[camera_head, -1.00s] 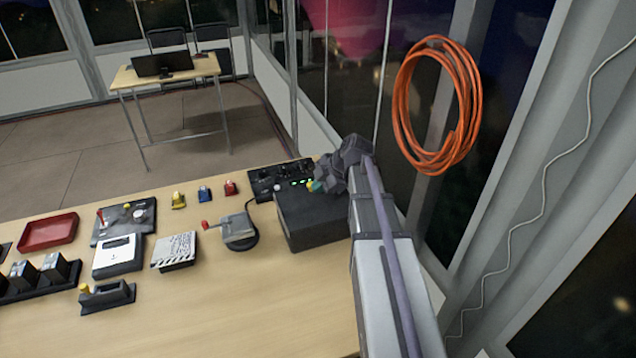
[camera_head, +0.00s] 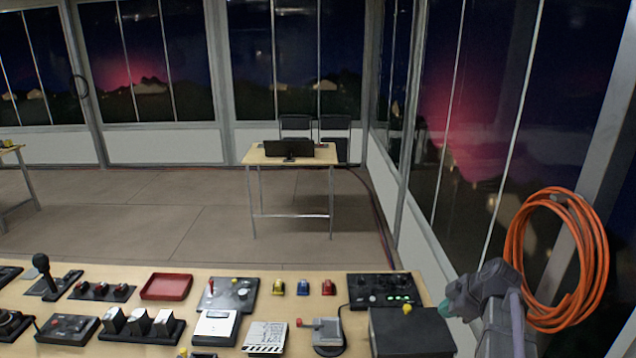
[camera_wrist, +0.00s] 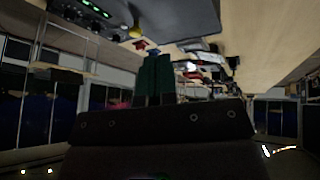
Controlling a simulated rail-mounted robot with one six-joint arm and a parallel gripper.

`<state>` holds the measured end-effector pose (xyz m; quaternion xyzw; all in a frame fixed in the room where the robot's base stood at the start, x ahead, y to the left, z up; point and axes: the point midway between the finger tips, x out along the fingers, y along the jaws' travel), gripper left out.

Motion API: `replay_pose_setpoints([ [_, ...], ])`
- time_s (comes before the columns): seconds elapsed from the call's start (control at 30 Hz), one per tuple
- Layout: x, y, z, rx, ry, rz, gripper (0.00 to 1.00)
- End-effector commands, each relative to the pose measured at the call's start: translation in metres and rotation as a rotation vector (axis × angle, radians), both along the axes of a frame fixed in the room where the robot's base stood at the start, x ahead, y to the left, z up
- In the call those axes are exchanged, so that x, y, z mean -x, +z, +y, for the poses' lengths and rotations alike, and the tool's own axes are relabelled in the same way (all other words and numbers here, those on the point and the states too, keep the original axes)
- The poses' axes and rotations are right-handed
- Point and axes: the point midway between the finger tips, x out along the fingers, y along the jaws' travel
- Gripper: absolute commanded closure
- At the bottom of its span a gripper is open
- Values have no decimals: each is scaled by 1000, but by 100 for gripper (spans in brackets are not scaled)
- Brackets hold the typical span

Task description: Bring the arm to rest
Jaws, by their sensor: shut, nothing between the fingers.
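My gripper (camera_head: 446,308) is at the right end of the wooden control desk, beside the right edge of a black box (camera_head: 412,333) with a yellow knob (camera_head: 407,309). Its dark green fingers are together and hold nothing. In the wrist view the closed fingers (camera_wrist: 158,72) point toward the desk items, which appear upside down. My arm comes up from the lower right of the head view. Whether the gripper touches the box cannot be told.
An orange cable coil (camera_head: 562,260) hangs close to my arm on the right. The desk holds a panel with green lights (camera_head: 383,291), a grey lever unit (camera_head: 327,334), a clapper-like block (camera_head: 264,337) and a red tray (camera_head: 166,287). A small table (camera_head: 250,158) stands beyond open floor.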

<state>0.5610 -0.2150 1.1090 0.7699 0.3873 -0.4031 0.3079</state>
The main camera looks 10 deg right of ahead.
Motion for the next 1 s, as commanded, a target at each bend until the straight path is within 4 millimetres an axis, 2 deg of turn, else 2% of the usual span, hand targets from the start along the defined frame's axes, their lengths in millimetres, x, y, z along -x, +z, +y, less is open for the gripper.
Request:
replay_pose_setpoints([
  [0.07, 20, -7, 4, -61, -259, 158, 100],
  [0.17, 41, -20, 29, -100, -594, 356, 100],
  [0.27, 59, -33, 64, -88, -874, 495, 100],
  [0.37, 79, -45, 107, -33, -1107, 573, 100],
  [0.4, 88, -50, 127, 2, -1172, 582, 100],
  [0.5, 102, -58, 167, 81, -1165, 568, 100],
  [0.6, 105, -61, 198, 114, -1087, 554, 100],
  [0.67, 104, -62, 209, 121, -1060, 551, 100],
  [0.77, 103, -62, 216, 124, -1043, 549, 100],
  [1.0, 103, -61, 215, 122, -1043, 550, 100],
])
